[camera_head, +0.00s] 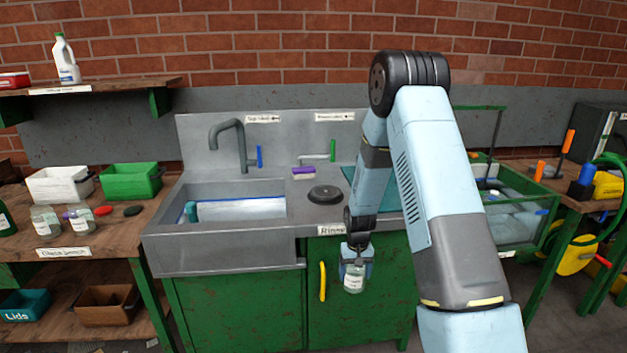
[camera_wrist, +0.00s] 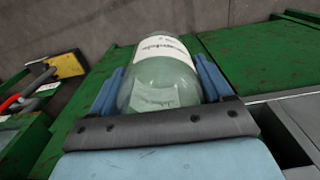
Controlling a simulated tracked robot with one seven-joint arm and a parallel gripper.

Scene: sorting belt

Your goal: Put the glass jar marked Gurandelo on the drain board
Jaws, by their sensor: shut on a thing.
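My gripper (camera_head: 356,262) is shut on a clear glass jar (camera_head: 354,281) with a white label. It holds the jar in front of the green cabinet doors, below the counter's front edge. In the wrist view the jar (camera_wrist: 160,95) lies between the two blue fingers, and its label (camera_wrist: 163,48) bears small print that I cannot read surely. A teal surface, which looks like the drain board (camera_head: 348,173), lies on the counter right of the sink. My arm hides most of it.
The sink basin (camera_head: 240,208) is left of the jar, with a tap (camera_head: 240,140) behind. A black round drain (camera_head: 325,194) and a purple brush (camera_head: 303,170) lie on the counter. Other jars (camera_head: 45,222) stand on the left bench. A yellow handle (camera_head: 322,281) sticks out from the cabinet.

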